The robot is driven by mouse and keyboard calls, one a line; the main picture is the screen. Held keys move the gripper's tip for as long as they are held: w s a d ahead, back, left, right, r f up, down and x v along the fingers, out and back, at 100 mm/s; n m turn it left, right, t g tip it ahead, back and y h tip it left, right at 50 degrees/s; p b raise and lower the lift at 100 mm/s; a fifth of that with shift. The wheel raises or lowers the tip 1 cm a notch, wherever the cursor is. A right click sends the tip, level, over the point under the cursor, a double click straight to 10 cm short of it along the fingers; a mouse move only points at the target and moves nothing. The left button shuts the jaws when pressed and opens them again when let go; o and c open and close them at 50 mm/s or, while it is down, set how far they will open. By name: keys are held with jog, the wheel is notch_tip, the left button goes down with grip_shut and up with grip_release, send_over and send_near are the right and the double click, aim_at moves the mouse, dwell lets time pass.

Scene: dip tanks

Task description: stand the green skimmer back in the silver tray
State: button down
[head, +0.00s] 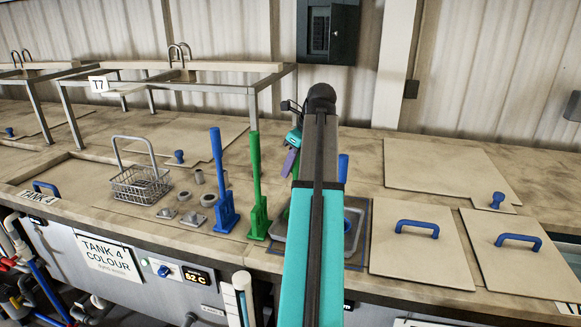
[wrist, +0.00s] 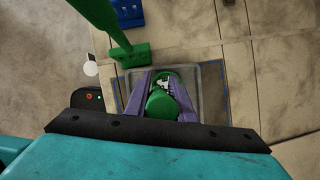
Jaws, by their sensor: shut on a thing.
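My gripper (head: 291,161) has its purple fingers closed on a green skimmer (wrist: 160,104), seen nearly end-on between the fingers in the wrist view. In the head view my arm hides most of it. The silver tray (head: 278,236) lies on the counter, partly behind my arm; in the wrist view the tray (wrist: 212,88) is below the gripper and the held skimmer. I cannot tell whether the held skimmer touches the tray. A second green skimmer (head: 256,185) stands upright on the counter just left of the tray.
A blue skimmer (head: 218,180) stands upright further left, near small metal pieces and a wire basket (head: 140,185). Another blue upright thing (head: 343,167) shows behind my arm. Lids with blue handles (head: 417,228) lie to the right. A metal frame (head: 185,85) stands at the back left.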

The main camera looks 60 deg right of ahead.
jog(key=shift+f, duration=0.5)
jog(key=c, duration=1.5)
grip_release()
jog(key=shift+f, duration=0.1)
jog(key=shift+s+r, duration=0.1)
jog(key=shift+r, duration=0.15)
jog(key=shift+b+v, duration=2.3)
jog(key=shift+v, duration=3.55)
jog(key=shift+d+r, duration=0.1)
